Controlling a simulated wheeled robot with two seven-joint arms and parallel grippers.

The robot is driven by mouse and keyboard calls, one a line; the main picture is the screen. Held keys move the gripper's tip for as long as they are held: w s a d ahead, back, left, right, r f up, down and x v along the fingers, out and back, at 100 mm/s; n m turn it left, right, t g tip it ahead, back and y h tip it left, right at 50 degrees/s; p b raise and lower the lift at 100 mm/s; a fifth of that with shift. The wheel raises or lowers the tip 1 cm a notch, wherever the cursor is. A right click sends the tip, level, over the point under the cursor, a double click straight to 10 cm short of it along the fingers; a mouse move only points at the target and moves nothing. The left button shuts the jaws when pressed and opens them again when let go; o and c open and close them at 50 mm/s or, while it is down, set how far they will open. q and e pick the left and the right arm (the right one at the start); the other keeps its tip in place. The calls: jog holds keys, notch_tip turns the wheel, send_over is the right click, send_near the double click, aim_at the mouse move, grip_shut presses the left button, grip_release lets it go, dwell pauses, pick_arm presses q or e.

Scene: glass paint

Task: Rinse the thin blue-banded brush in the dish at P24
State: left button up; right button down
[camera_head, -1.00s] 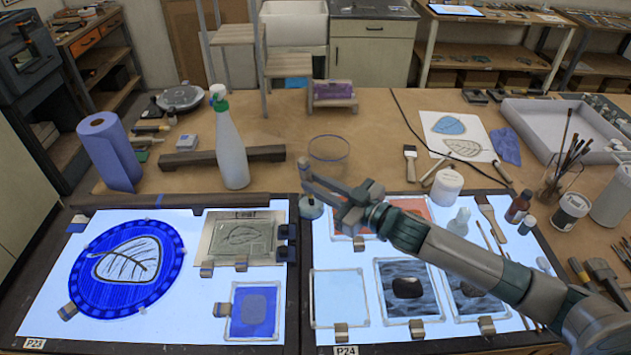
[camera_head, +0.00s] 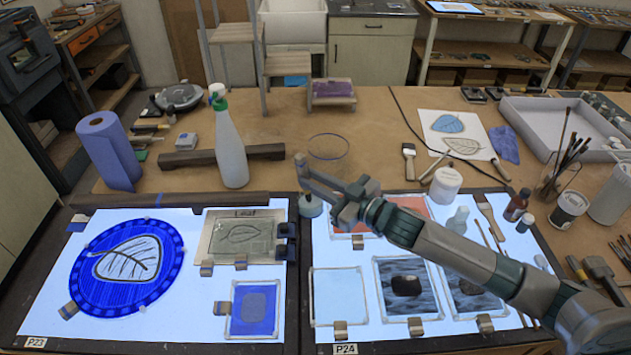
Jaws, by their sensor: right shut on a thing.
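A clear round dish with a blue rim (camera_head: 328,148) stands on the wooden bench just behind the P24 light panel (camera_head: 400,253). My right arm reaches in from the right over that panel. Its gripper (camera_head: 316,178) is shut, in front of the dish and close to its lower left side in the picture. What it holds is mostly hidden by the jaws, and I cannot make out a blue band. I cannot tell how far the gripper is above the panel. Several upright brushes stand in a clear jar (camera_head: 551,187) at the right. My left gripper is not in view.
A green-topped spray bottle (camera_head: 229,145) and a blue paper roll (camera_head: 109,151) stand at the left. A small bottle (camera_head: 310,206) stands below the gripper in the picture. Glass panes, small bottles and a white jar (camera_head: 446,184) crowd around my right arm.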

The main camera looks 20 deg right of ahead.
jog(key=shift+s, duration=0.25)
jog(key=shift+s+d+p, duration=0.2)
jog(key=shift+s+p, duration=0.1)
jog(key=shift+s, duration=0.2)
jog(key=shift+w, duration=0.2)
jog(key=shift+w+a, duration=0.2)
jog(key=shift+w, duration=0.35)
jog(key=shift+s, duration=0.15)
jog(key=shift+s+d+p, duration=0.2)
jog(key=shift+s+p, duration=0.2)
jog(key=shift+s, duration=0.2)
jog(key=shift+w, duration=0.1)
dwell(0.3)
jog(key=shift+w+a, duration=0.25)
jog(key=shift+w, duration=0.4)
